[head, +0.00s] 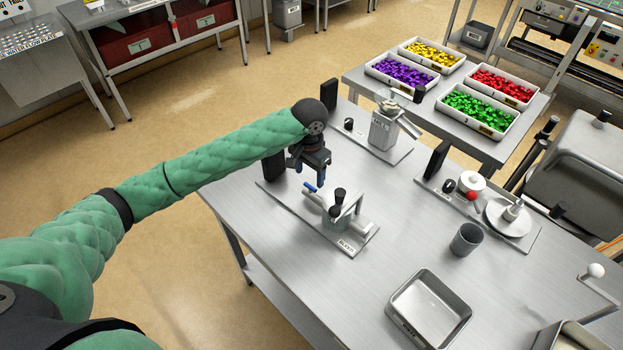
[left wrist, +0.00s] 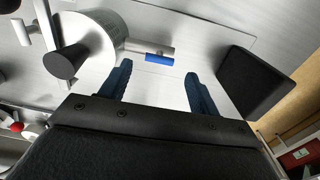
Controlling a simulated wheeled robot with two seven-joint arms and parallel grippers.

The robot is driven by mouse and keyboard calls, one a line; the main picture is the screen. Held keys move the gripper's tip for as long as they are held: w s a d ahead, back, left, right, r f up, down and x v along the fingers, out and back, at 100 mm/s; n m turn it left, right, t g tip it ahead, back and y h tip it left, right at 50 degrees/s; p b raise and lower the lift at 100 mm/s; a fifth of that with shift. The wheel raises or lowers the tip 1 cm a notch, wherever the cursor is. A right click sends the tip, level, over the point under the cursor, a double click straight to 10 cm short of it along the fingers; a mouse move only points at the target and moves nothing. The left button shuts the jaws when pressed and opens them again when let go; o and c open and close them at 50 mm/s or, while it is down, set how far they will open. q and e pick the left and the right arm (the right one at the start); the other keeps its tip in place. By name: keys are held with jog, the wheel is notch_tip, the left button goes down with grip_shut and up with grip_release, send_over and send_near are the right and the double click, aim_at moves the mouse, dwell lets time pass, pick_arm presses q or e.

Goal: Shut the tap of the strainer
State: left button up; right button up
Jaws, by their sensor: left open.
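The strainer (head: 345,208) is a metal unit with a black knob, on a flat base plate on the steel table. My left gripper (head: 311,175) is open and empty, above and close to the tap handle. In the left wrist view the blue end lies between and just beyond the fingertips. My right gripper is not in view.
A black block (head: 273,166) stands at the left end of the strainer's plate, close to my left gripper. Another device (head: 383,130) stands behind. A grey cup (head: 466,239) and a metal tray (head: 429,308) are at the right. The table's left front area is bare.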

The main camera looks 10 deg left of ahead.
aim_at(310, 186)
pick_arm(q)
jog(key=f, duration=0.1)
jog(key=f+p, duration=0.1)
jog(key=f, duration=0.1)
jog(key=shift+w+d+f, duration=0.2)
jog(key=shift+f, duration=0.05)
jog(key=shift+f+p, duration=0.4)
jog(key=shift+f, duration=0.15)
jog(key=shift+a+f, duration=0.1)
jog(key=shift+f, duration=0.1)
jog(key=c, duration=1)
